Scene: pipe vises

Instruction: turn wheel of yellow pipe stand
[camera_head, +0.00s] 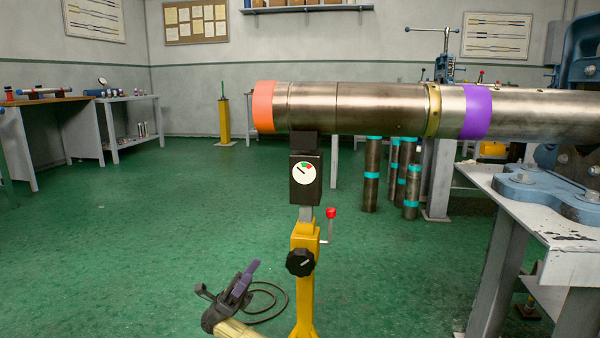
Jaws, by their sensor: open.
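The yellow pipe stand (304,300) rises from the bottom edge in the middle of the view. Its wheel looks to be the round black knob (300,262) with a lobed rim, facing me on the yellow column. Above it, a grey post carries a black box with a round gauge (305,173). A small crank with a red knob (331,212) sticks out on the column's right. The stand's top is under a long steel pipe (385,108), near its orange-banded end. The stand's base is cut off below.
A grey workbench (540,235) with a blue vise stands at right. Green floor at left is open.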

